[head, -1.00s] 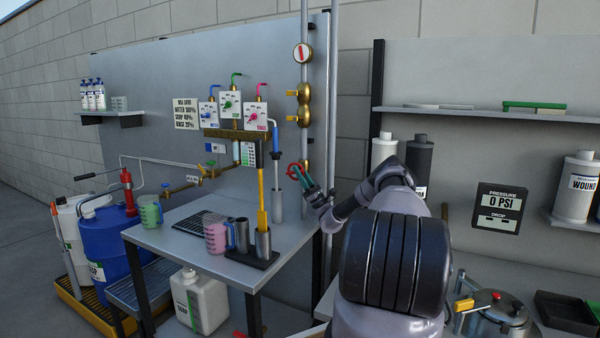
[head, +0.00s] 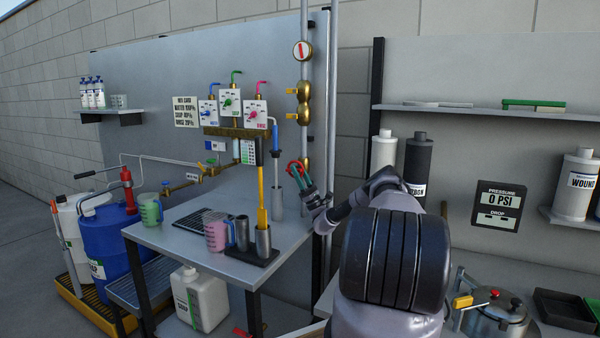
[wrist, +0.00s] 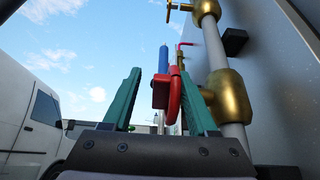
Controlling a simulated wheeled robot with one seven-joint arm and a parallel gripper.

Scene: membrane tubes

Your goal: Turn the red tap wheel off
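The red tap wheel (head: 297,168) is on a brass valve (head: 306,165) low on the vertical pipe at the right end of the grey panel. In the wrist view the red wheel (wrist: 173,95) appears nearly edge-on, between the two green fingers of my gripper (wrist: 163,98). The brass valve body (wrist: 228,97) is just right of the right finger. The fingers are apart, with visible space between the left finger and the wheel; the right finger is close to it. I cannot tell whether it touches. In the head view my gripper (head: 304,180) is at the wheel.
Two brass valves with yellow handles (head: 303,103) sit higher on the same pipe (head: 305,60). A blue-handled wand (head: 276,160) stands left of the wheel. The metal table (head: 190,245) below holds pink (head: 216,236) and green (head: 150,211) jugs. A pressure display (head: 497,208) reads 0 PSI.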

